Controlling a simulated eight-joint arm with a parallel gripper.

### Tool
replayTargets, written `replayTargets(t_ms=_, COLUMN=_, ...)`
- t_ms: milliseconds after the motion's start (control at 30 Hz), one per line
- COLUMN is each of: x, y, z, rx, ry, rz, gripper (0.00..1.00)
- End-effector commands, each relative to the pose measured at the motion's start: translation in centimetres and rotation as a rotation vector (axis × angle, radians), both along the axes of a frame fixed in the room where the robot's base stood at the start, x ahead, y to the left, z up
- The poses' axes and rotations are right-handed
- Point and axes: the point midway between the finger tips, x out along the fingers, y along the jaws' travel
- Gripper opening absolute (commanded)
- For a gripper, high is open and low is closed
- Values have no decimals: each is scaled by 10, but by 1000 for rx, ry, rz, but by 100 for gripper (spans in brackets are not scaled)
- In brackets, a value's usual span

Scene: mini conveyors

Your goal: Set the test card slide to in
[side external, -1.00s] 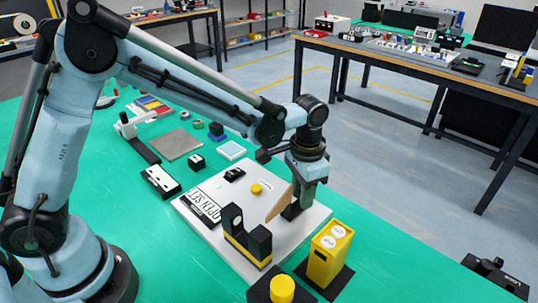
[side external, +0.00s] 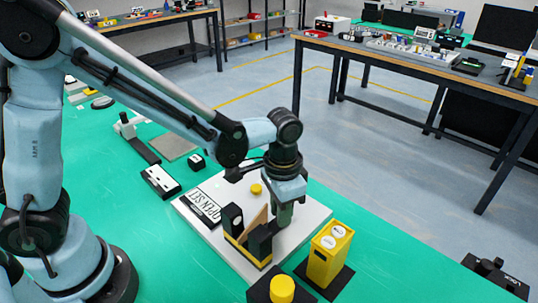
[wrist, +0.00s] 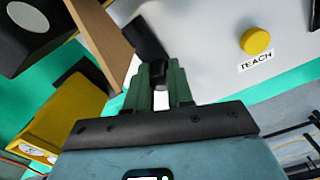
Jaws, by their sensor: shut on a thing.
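The test card (side external: 256,220) is a thin tan board, also in the wrist view (wrist: 101,32). In the side view it shows between the two black posts of the yellow-and-black gate (side external: 233,243). In the wrist view a black post (wrist: 30,30) is beside the card. A black handle block (wrist: 148,38) adjoins the card's edge. My gripper (wrist: 160,85) is shut on that block, with green fingers on either side. In the side view my gripper (side external: 282,215) is just right of the gate and hides the handle.
The gate stands on a pale base plate (side external: 213,253) with a yellow TEACH button (side external: 256,189) and an OPEN SET label (side external: 202,206). A yellow box (side external: 328,255) stands close in front to the right. A yellow round button (side external: 282,290) is at the front edge.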

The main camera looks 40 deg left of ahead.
Motion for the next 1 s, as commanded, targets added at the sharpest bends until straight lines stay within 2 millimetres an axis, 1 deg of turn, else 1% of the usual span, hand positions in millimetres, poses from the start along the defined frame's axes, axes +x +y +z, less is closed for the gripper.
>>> replayTargets(t_ms=33, x=-4, y=0, z=0, rx=0, ry=6, rz=-1, gripper=0)
replayTargets(t_ms=300, x=-6, y=0, z=0, rx=0, ry=11, rz=-2, gripper=0)
replayTargets(t_ms=333, x=-6, y=-1, z=0, rx=0, ry=11, rz=-2, gripper=23)
replayTargets(t_ms=400, x=-6, y=-1, z=0, rx=0, ry=11, rz=-3, gripper=34)
replayTargets(t_ms=500, x=-6, y=-1, z=0, rx=-1, ry=9, rz=-2, gripper=47)
replayTargets(t_ms=833, x=-4, y=0, z=2, rx=0, ry=5, rz=-1, gripper=47)
replayTargets(t_ms=967, x=-4, y=0, z=12, rx=0, ry=4, rz=-1, gripper=47)
replayTargets(t_ms=1000, x=-4, y=0, z=17, rx=0, ry=4, rz=-1, gripper=47)
